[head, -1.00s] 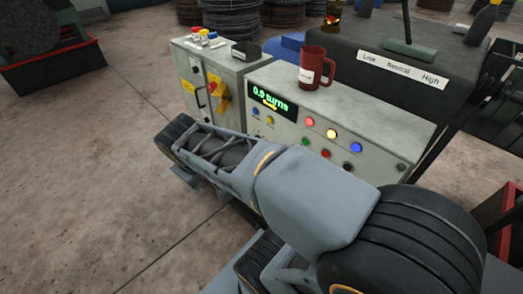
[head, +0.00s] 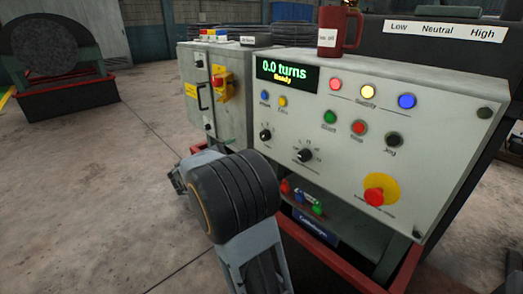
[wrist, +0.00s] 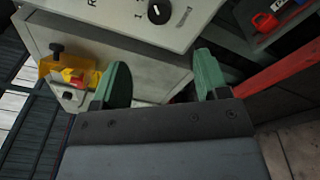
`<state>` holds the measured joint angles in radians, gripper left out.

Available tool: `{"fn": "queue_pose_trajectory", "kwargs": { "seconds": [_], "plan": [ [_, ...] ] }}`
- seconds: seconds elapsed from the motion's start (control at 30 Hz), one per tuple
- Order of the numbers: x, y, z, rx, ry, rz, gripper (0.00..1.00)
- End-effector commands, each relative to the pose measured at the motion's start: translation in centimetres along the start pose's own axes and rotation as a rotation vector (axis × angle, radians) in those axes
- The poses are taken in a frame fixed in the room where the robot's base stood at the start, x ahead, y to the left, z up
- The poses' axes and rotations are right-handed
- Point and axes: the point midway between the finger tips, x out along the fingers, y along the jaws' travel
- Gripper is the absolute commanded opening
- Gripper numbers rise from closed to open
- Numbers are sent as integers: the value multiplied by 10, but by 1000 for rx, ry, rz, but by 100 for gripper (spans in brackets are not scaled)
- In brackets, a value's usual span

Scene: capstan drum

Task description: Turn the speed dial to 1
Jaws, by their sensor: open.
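The grey control panel (head: 235,75) carries two black rotary knobs, a left one (head: 265,135) and a lower right one (head: 305,155). Their small captions are too small to read, so I cannot tell which is the speed dial. In the wrist view one black knob (wrist: 158,12) with a white pointer line shows at the top edge, with a "1" printed beside it. My gripper (wrist: 163,78) is open and empty, its green fingers apart and short of that knob. In the head view my gripper is mostly hidden behind my arm, left of the panel.
A grey cabinet (head: 232,103) with a red-yellow switch (head: 221,84) stands left of the panel. A red mug (head: 338,30) stands on top of the panel. The panel also has a red emergency button (head: 374,195). A shelf with small padlocks (head: 300,197) lies below.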

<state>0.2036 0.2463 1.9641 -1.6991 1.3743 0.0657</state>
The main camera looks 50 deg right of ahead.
Motion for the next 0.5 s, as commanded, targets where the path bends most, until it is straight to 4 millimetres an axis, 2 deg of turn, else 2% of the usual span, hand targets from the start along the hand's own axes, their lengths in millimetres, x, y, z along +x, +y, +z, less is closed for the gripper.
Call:
{"fn": "queue_pose_trajectory", "kwargs": {
  "seconds": [0.17, 0.5],
  "plan": [
    [20, -2, -4, -6, -9, 16, 68],
    [85, -2, -3, -6, -9, 14, 68]
  ]
}}
